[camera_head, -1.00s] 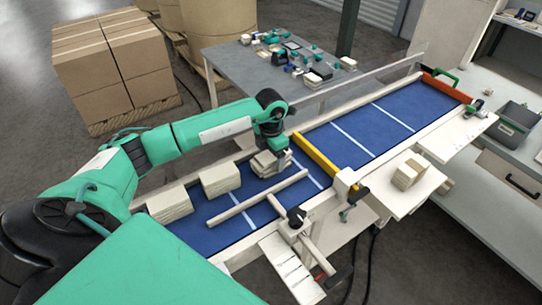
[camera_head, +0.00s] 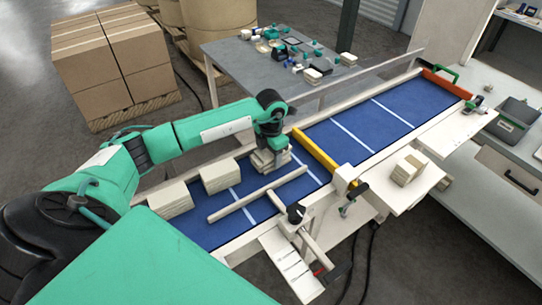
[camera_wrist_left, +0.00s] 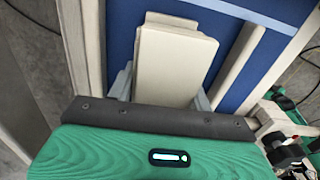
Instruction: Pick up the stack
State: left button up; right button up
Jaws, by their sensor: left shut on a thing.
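The head view does not clearly show a gap between stack and belt. My right gripper is not in view.
Two more cream stacks (camera_head: 220,175) (camera_head: 172,198) stand to the left on the blue belt (camera_head: 225,222). The yellow bar (camera_head: 325,158) lies to the right. Another stack (camera_head: 408,170) sits on a side shelf.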

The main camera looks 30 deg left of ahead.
pick_arm(q)
jog(key=shift+w+r+b, duration=0.1)
jog(key=shift+r+b, duration=0.3)
jog(key=shift+r, duration=0.25)
notch_tip(320, 180, up, 18)
jog(key=b, duration=0.5)
jog(key=shift+r+b, duration=0.25)
jog(key=shift+b, duration=0.1)
